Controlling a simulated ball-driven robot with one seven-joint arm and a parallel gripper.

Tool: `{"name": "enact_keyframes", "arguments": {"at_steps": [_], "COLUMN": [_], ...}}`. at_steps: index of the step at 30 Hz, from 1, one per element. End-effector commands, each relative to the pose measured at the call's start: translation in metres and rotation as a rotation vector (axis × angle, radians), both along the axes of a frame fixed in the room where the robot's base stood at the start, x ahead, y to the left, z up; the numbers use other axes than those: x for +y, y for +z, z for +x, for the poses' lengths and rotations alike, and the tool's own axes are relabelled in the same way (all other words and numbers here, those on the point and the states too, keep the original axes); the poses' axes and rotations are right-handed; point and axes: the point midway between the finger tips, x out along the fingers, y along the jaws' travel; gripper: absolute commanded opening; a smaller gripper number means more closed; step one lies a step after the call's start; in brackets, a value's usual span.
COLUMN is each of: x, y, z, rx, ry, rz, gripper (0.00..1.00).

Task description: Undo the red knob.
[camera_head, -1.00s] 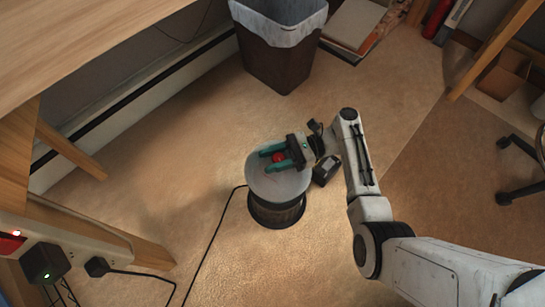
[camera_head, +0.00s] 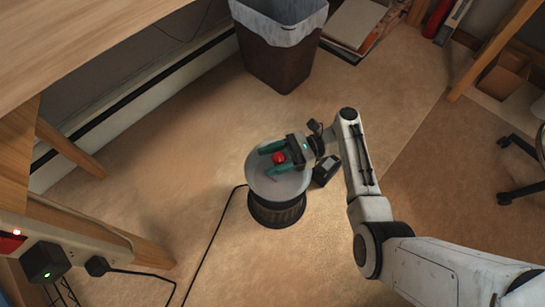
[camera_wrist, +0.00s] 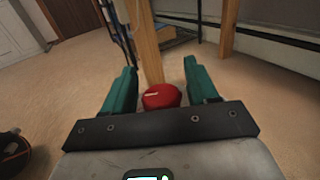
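The red knob (camera_head: 279,158) sits on the pale round top of a drum-shaped unit (camera_head: 262,184) with a dark ribbed lower body, standing on the floor. My gripper (camera_head: 267,160) reaches in from the right, its two teal fingers on either side of the knob. In the wrist view the red knob (camera_wrist: 162,96), with a short white mark on it, lies between the fingers of my gripper (camera_wrist: 160,75). A gap shows on each side of it, so the fingers are open and not touching it. The knob's underside is hidden.
A black cable (camera_head: 212,240) runs from the unit across the floor. A small black box (camera_head: 327,170) is right of the unit, partly behind my arm. A lined waste bin (camera_head: 275,55) stands behind. Wooden desk legs (camera_head: 70,150) are at left. Carpet around the unit is mostly clear.

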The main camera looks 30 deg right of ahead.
Motion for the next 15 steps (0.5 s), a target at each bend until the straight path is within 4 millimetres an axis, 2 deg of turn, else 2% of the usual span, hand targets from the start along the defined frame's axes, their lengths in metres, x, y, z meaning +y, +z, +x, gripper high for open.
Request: {"name": "enact_keyframes", "arguments": {"at_steps": [10,15], "x": [-0.003,-0.024], "y": [0.001,0.003], "z": [0.001,-0.002], "rx": [-0.001,-0.001], "ry": [-0.002,-0.006], "rz": [0.000,0.001], "gripper": [0.63,0.63]}}
